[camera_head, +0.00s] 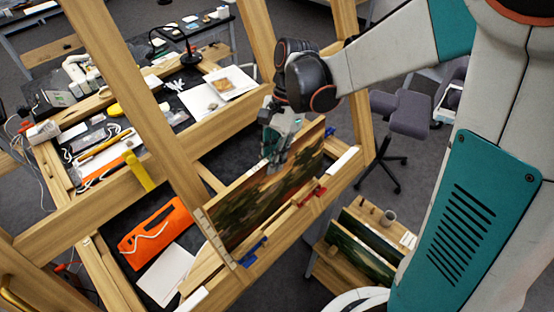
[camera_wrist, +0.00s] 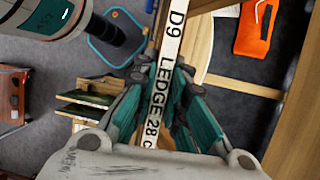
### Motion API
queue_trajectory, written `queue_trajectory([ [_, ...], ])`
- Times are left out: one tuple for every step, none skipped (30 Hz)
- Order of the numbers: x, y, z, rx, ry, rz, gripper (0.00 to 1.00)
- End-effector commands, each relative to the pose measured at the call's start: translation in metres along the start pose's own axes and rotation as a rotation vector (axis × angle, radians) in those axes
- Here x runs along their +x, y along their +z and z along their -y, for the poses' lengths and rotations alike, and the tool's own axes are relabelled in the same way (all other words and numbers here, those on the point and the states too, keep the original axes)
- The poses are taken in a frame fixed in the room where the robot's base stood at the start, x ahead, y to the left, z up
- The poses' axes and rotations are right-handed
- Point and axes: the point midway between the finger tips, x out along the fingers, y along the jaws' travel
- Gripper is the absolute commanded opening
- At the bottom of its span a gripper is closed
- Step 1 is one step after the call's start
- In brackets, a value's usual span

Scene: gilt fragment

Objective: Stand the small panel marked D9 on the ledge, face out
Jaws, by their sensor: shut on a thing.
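The D9 panel (camera_head: 262,200) is a thin board with a dark green and brown landscape painting. In the head view it stands nearly upright along the easel's wooden ledge (camera_head: 290,222), painted face toward the camera. I cannot tell whether its lower edge touches the ledge. My gripper (camera_head: 275,160) is shut on its upper edge, one finger in front of the painting. In the wrist view, the panel's white edge (camera_wrist: 166,60) reads "D9 LEDGE 28 c", the rest hidden, and passes between the fingers of my gripper (camera_wrist: 160,85).
A blue clip (camera_head: 252,250) and a red clip (camera_head: 312,196) sit along the ledge. Wooden easel posts (camera_head: 165,130) rise behind. An orange case (camera_head: 155,232) lies beyond the frame.

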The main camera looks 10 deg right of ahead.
Motion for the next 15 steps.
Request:
queue_trajectory([
  [0.003,-0.001,0.004,-0.001,0.000,0.000,0.00],
  [0.004,-0.002,0.005,-0.001,0.000,0.000,0.00],
  [0.005,-0.002,0.008,-0.001,0.000,0.000,0.00],
  [0.006,-0.002,0.009,-0.002,0.001,0.000,0.00],
  [0.007,-0.003,0.011,-0.002,0.001,0.000,0.00],
  [0.009,-0.003,0.013,-0.002,0.000,0.000,0.00],
  [0.010,-0.004,0.015,-0.002,0.000,0.000,0.00],
  [0.011,-0.004,0.017,-0.002,0.000,0.000,0.00],
  [0.012,-0.005,0.019,-0.001,0.000,0.000,0.00],
  [0.013,-0.005,0.021,-0.001,0.000,0.000,0.00],
  [0.014,-0.006,0.022,-0.001,0.000,0.001,0.00],
  [0.017,-0.007,0.023,-0.001,0.000,0.001,0.00],
  [0.019,-0.008,0.022,0.000,0.000,0.001,0.00],
  [0.022,-0.009,0.021,0.000,0.000,0.001,0.00],
  [0.024,-0.010,0.021,0.000,0.000,0.001,0.00],
])
